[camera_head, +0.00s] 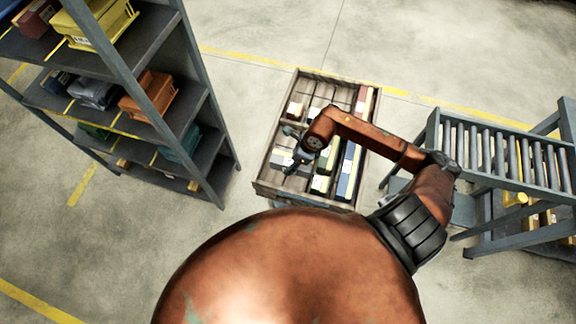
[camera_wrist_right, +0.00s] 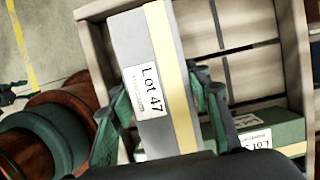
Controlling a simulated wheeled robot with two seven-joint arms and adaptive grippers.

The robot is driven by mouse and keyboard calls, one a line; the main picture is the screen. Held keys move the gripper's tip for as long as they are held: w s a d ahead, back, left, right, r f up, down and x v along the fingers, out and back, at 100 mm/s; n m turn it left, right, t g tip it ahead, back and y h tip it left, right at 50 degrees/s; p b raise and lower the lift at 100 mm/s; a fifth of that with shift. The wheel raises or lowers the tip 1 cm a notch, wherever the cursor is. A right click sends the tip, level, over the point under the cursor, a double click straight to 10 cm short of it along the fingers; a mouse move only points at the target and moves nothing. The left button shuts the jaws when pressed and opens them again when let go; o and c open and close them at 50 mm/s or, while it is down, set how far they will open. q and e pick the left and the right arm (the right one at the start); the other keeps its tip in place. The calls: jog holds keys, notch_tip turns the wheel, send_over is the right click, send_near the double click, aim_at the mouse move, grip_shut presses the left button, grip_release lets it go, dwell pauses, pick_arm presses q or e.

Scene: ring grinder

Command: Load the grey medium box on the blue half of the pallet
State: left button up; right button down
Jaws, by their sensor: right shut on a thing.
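A grey box (camera_wrist_right: 143,75) with a pale yellow stripe and a "Lot 47" label fills the middle of the right wrist view. My right gripper (camera_wrist_right: 160,95) is shut on it, one green finger on each side. In the head view my right gripper (camera_head: 293,163) is over the left part of a wooden crate (camera_head: 300,201), and the grey box (camera_head: 281,159) shows beside it. I cannot tell whether the box is clear of the crate floor. A blue half of a pallet cannot be made out.
The crate holds several other boxes, including a green one (camera_wrist_right: 262,134). A shelf rack (camera_head: 190,85) with coloured bins stands at the left. A roller conveyor (camera_head: 490,150) stands at the right. Open concrete floor lies around the crate.

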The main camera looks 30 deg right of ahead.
aim_at(288, 165)
jog(key=shift+w+a+f, duration=0.25)
jog(key=shift+w+f, duration=0.55)
jog(key=shift+f, duration=1.55)
jog(key=c, duration=1)
grip_release()
jog(key=shift+f, duration=0.15)
jog(key=shift+c, duration=0.2)
jog(key=v, duration=1.2)
jog(key=shift+s+p, duration=0.1)
jog(key=shift+p, duration=0.2)
